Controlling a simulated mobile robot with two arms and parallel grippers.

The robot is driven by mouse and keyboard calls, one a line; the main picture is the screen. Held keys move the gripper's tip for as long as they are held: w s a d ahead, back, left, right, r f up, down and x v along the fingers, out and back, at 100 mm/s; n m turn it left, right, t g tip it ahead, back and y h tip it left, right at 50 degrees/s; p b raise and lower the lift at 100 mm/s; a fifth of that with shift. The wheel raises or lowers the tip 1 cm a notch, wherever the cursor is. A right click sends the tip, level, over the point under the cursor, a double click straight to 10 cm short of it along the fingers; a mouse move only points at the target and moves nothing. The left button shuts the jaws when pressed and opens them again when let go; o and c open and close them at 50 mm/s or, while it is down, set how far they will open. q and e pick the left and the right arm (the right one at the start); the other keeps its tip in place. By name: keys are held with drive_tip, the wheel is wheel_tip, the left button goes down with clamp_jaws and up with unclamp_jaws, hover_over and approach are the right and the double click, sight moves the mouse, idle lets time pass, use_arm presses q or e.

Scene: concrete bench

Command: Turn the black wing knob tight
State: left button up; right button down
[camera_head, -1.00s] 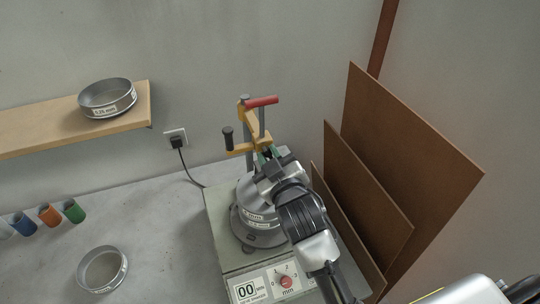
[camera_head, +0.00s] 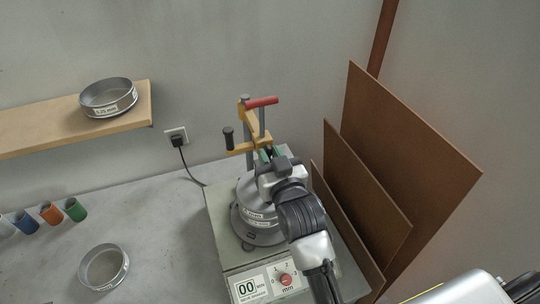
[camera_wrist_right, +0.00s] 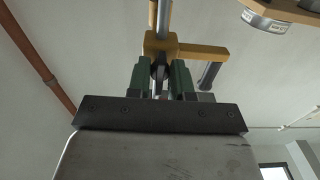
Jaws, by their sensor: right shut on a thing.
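My right gripper (camera_head: 268,155) reaches in from the lower right to the sieve shaker's clamp. In the wrist view its two green fingers (camera_wrist_right: 160,78) are closed around the black wing knob (camera_wrist_right: 159,72), just below the yellow clamp arm. The knob is mostly covered by the fingers, and I cannot tell how tight it is. The yellow clamp arm (camera_head: 242,151) sits on an upright post above the sieve stack (camera_head: 245,220). My left gripper is not in view.
The shaker base (camera_head: 217,212) has a dial panel at its front. Brown boards (camera_head: 365,205) lean close on the right. A loose sieve (camera_head: 88,283) lies on the bench (camera_head: 150,225); another sieve (camera_head: 108,98) is on the shelf (camera_head: 40,130). Coloured cups (camera_head: 50,213) stand at left.

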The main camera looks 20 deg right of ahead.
drive_tip(key=shift+f, duration=0.1)
drive_tip(key=c, duration=1)
unclamp_jaws()
drive_tip(key=shift+s, duration=0.15)
drive_tip(key=s+b, duration=0.4)
drive_tip(key=s, duration=0.6)
drive_tip(key=shift+s+d, duration=0.2)
drive_tip(key=shift+s, duration=0.1)
